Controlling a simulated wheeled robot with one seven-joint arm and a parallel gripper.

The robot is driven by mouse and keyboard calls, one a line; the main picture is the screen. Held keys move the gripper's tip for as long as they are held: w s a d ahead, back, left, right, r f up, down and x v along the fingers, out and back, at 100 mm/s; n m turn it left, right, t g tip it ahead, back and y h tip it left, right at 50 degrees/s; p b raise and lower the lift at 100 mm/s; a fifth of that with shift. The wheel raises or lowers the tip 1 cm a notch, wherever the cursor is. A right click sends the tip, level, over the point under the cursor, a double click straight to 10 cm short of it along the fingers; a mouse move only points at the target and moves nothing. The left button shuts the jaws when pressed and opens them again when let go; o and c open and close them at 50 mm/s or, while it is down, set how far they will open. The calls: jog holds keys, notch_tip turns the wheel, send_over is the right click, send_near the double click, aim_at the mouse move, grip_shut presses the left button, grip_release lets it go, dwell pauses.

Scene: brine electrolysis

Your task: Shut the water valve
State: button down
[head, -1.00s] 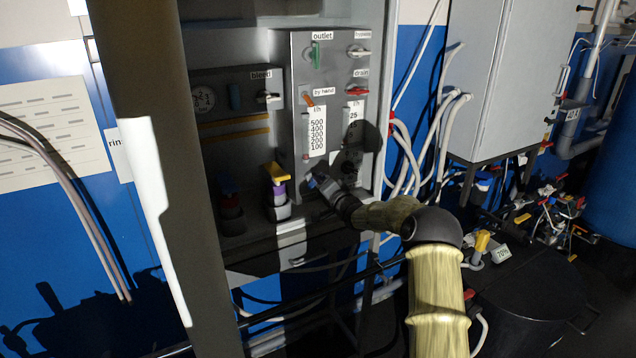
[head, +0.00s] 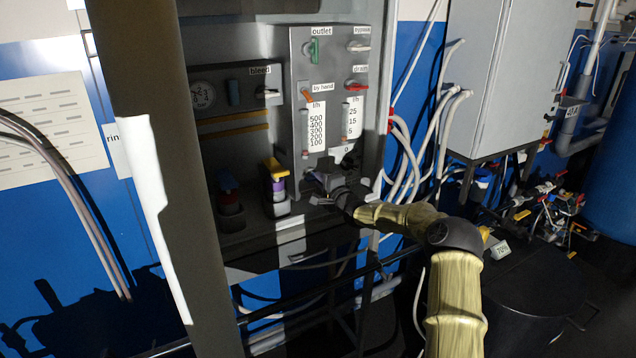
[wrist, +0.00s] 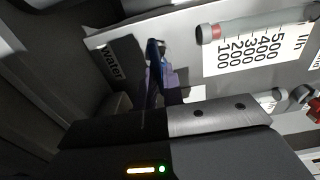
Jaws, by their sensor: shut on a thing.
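The water valve's blue handle (wrist: 154,58) shows in the wrist view, just right of the black "water" label (wrist: 112,60) on the grey panel. It points away from the panel toward my gripper (wrist: 158,95), which is shut on it. The exact contact between fingers and handle is dark and hard to make out. In the head view my gripper (head: 322,184) is at the lower part of the grey panel (head: 291,60), below the 500–100 l/h flow scale, and hides the valve there.
Above are the green outlet handle (head: 314,50), the orange by hand lever (head: 307,95) and the red drain handle (head: 357,86). A yellow-topped purple fitting (head: 275,180) stands close left of my gripper. White hoses (head: 405,150) hang to the right.

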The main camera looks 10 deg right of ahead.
jog(key=shift+a+f, duration=0.15)
jog(key=shift+f, duration=0.05)
jog(key=c, duration=1.5)
grip_release()
jog(key=shift+r, duration=0.1)
jog(key=b+v, duration=0.5)
jog(key=v, duration=1.2)
jog(key=shift+s+b, duration=0.15)
jog(key=shift+b, duration=0.2)
